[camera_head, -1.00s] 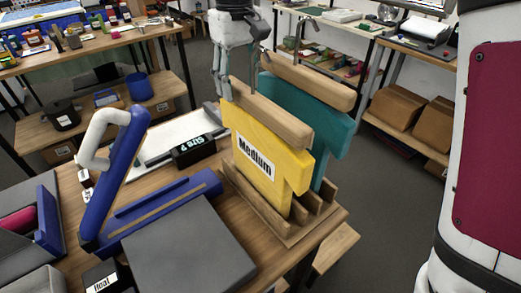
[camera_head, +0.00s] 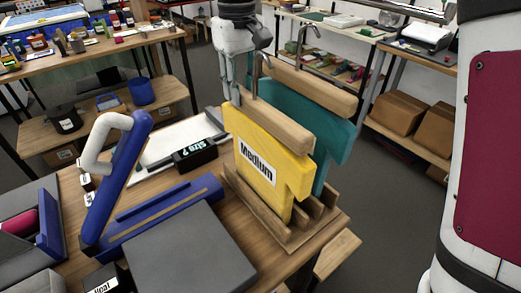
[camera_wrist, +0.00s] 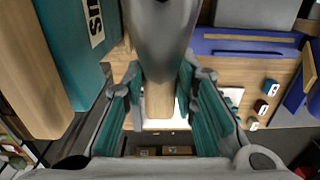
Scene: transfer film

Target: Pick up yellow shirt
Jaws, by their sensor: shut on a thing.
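The yellow shirt (camera_head: 250,131), a flat piece labelled "Medium" under a wooden hanger bar (camera_head: 270,122), stands upright in a slotted wooden rack (camera_head: 258,214). My gripper (camera_head: 241,93) is above the left end of the bar and shut on it. In the wrist view, teal-padded fingers (camera_wrist: 158,92) lie on either side of a wooden bar (camera_wrist: 158,112). The yellow cloth part does not show there. A teal shirt (camera_head: 333,138) stands just behind the yellow one, and it also shows at the left of the wrist view (camera_wrist: 75,35).
A blue stand with a white handle (camera_head: 112,180) and a grey block (camera_head: 190,255) are left of the rack. A small black display (camera_head: 195,154) is behind it. The rack sits near the table's right edge, with open floor (camera_head: 385,215) beyond.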

